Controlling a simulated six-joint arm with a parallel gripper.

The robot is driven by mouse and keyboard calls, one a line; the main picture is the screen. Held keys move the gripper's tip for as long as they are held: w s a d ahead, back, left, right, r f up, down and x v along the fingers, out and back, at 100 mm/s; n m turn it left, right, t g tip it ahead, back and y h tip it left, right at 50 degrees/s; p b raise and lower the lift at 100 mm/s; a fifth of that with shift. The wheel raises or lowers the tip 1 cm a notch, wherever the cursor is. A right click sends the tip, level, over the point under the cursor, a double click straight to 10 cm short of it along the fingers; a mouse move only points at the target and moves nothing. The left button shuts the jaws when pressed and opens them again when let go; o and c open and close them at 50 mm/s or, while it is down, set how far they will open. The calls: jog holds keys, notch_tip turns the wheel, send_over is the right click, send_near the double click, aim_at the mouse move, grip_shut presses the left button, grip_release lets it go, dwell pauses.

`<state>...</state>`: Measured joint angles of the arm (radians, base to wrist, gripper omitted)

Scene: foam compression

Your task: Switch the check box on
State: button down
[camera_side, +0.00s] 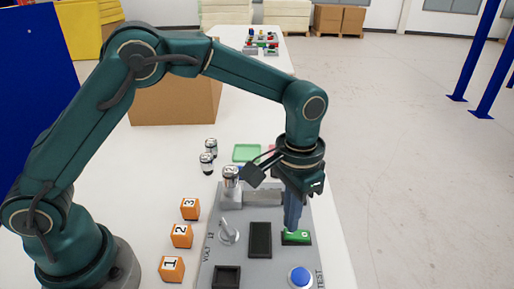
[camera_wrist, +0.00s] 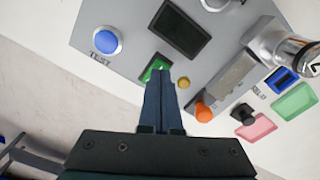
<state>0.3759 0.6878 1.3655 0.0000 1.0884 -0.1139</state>
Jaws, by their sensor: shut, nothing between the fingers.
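The check box (camera_side: 244,213) is a grey panel on the white table, and it also fills the upper part of the wrist view (camera_wrist: 125,68). Its green rocker switch (camera_side: 298,238) lies near the right edge, beyond the blue TEST button (camera_side: 300,276). My gripper (camera_side: 291,229) is shut and empty, pointing down with its fingertips at the switch. In the wrist view the fingertips (camera_wrist: 161,74) partly cover the green switch (camera_wrist: 153,67); I cannot tell whether they touch it or which way it is tipped. The dark display (camera_side: 260,239) shows no visible reading.
A metal cylinder (camera_side: 231,177) stands in the box's rear fixture. A VOLT knob (camera_side: 227,231) sits left of the display. Numbered orange blocks (camera_side: 181,236) line the left side. Two cylinders (camera_side: 207,162), a green pad (camera_side: 247,152) and a cardboard box (camera_side: 175,100) are farther back.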

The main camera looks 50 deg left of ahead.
jog(key=shift+f, duration=0.85)
dwell(0.3)
jog(key=shift+r, duration=3.55)
